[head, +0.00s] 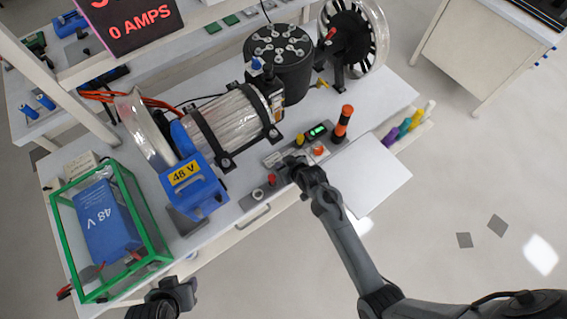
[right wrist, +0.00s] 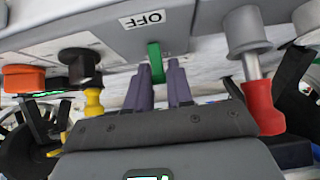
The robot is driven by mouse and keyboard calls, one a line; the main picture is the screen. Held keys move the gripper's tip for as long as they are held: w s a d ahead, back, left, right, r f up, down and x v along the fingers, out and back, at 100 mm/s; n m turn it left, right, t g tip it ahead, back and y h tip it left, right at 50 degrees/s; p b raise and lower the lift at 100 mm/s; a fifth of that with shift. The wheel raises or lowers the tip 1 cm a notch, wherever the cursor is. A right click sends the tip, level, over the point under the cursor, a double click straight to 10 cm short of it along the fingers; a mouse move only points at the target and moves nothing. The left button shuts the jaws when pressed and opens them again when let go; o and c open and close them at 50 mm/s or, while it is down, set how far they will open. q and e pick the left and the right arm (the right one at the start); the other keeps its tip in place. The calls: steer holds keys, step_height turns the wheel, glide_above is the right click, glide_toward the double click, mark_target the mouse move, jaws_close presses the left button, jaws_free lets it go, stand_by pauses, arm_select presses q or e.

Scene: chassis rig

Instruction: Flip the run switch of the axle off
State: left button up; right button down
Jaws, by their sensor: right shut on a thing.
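The axle (head: 228,117) lies on the bench, a silver motor body in black clamps with a wheel at its left end. The run switch is a small green lever (right wrist: 154,62) on the grey control panel (right wrist: 170,38), next to an OFF label (right wrist: 142,19). My right gripper (right wrist: 165,78) is shut on the green lever in the right wrist view. In the head view my right gripper (head: 297,166) is at the control strip and hides the lever. My left gripper (head: 172,292) is low at the bottom edge, away from the bench; its jaws are unclear.
Beside the lever are a red-handled part (right wrist: 262,104), a yellow part (right wrist: 93,102) and an orange knob (right wrist: 22,78). A 48 V battery (head: 105,220) sits in a green-framed box. An orange-black handle (head: 343,123) stands upright right of the strip. A display (head: 130,22) reads 0 AMPS.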

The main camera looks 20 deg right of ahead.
steer(key=shift+s+d, duration=0.1)
steer(key=shift+s, duration=0.05)
steer(key=shift+s+t+y, duration=0.3)
steer(key=shift+t, duration=0.7)
steer(key=shift+s+d+f+t+b, duration=0.1)
steer(key=shift+s+t+b, duration=0.15)
steer(key=shift+t+b, duration=0.55)
steer(key=t+b, duration=0.1)
steer(key=b, duration=0.1)
steer(key=s+t+y+b, duration=0.1)
steer(key=t, duration=0.1)
steer(key=t+b, duration=0.2)
steer(key=shift+s+d+y+b, duration=0.15)
steer(key=shift+s+y+b, duration=0.1)
steer(key=shift+y+b, duration=0.05)
steer(key=shift+s+t+b, duration=0.15)
steer(key=shift+t+b, duration=0.35)
steer(key=shift+b, duration=0.05)
steer(key=shift+r, duration=0.3)
steer(key=c, duration=1.2)
jaws_free()
steer(key=shift+o, duration=0.6)
steer(key=shift+f, duration=0.2)
